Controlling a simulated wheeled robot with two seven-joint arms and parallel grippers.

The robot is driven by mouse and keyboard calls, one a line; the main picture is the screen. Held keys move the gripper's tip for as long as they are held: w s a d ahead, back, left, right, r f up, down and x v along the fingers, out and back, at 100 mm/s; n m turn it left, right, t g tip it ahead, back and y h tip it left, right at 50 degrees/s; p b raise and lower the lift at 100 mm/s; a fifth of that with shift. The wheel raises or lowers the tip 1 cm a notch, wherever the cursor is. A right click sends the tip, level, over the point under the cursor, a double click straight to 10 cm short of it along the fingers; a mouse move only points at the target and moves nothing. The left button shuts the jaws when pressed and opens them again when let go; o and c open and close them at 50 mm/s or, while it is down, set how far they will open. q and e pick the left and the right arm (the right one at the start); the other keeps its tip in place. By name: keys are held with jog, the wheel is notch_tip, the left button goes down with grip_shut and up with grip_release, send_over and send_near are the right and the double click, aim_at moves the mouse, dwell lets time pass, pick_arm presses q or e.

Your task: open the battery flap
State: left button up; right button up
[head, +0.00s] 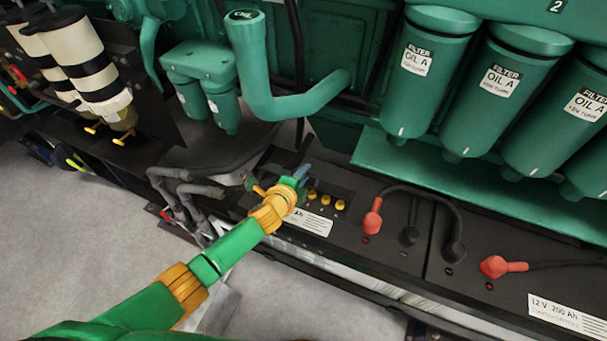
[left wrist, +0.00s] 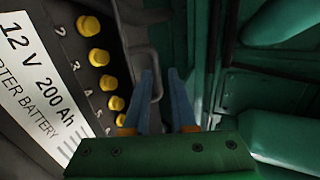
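The battery (head: 348,215) is a dark box with a white label and a row of yellow caps on top. Its label, marked 12 V 200 Ah, shows large in the left wrist view (left wrist: 40,95). A dark grey handle-like loop (left wrist: 156,60) lies beyond my fingertips beside the caps; whether it belongs to the flap I cannot tell. My left gripper (head: 304,174) is over the battery's left part, beside the caps. In the left wrist view its two blue fingers (left wrist: 161,72) stand apart with nothing seen held between them. My right gripper is in neither view.
Yellow caps (left wrist: 98,57) are close to the left finger. A red terminal boot (head: 372,217) and black cable lie to the right. Green oil filters (head: 428,75) and a green bent pipe (head: 262,85) stand behind. The grey floor (head: 70,230) is clear at left.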

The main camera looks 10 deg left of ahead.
pick_arm(q)
jog(key=shift+s+a+r+p, duration=0.2)
jog(key=shift+s+r+p, duration=0.1)
jog(key=shift+s+p, duration=0.2)
jog(key=p+v, duration=0.1)
jog(key=v, duration=0.5)
jog(key=shift+p, duration=0.4)
